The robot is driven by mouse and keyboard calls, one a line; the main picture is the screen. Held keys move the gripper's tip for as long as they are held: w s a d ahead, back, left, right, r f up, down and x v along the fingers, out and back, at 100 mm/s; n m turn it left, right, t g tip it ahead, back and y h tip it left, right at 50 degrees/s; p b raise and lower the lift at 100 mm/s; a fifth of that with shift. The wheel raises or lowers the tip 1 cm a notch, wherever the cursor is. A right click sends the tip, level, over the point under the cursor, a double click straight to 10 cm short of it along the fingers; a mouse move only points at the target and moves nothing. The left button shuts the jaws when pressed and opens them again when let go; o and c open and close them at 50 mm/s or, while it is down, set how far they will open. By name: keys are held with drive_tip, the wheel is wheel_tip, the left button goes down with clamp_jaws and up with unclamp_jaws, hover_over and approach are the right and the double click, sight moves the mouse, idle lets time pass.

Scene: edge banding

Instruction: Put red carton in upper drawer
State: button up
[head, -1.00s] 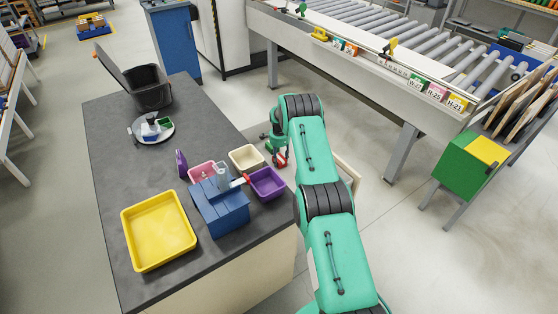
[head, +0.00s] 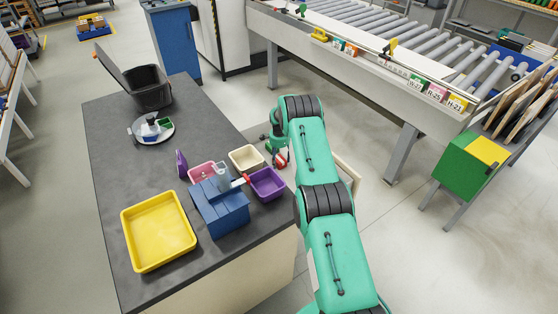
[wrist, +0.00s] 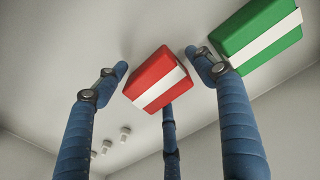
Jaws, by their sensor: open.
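The red carton with a white band (wrist: 158,79) lies on a pale surface in the wrist view, between the spread fingertips of my gripper (wrist: 160,82). My gripper is open; one finger is left of the carton, one right, and one shows below it. Whether any finger touches it I cannot tell. In the head view my arm reaches past the counter's right side and hides most of that area. A pale frame (head: 352,180), perhaps part of an open drawer, shows behind the arm.
A green carton with a white band (wrist: 258,36) lies close to the right finger. Several small pale knobs show at lower left in the wrist view. The counter (head: 215,120) holds a yellow tray (head: 125,225), a blue box (head: 222,210) and small bins.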

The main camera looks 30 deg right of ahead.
sight(279, 158)
wheel_tip(279, 158, up, 12)
drive_tip(key=p, duration=0.2)
idle(0.5)
drive_tip(key=shift+r, duration=0.15)
idle(0.4)
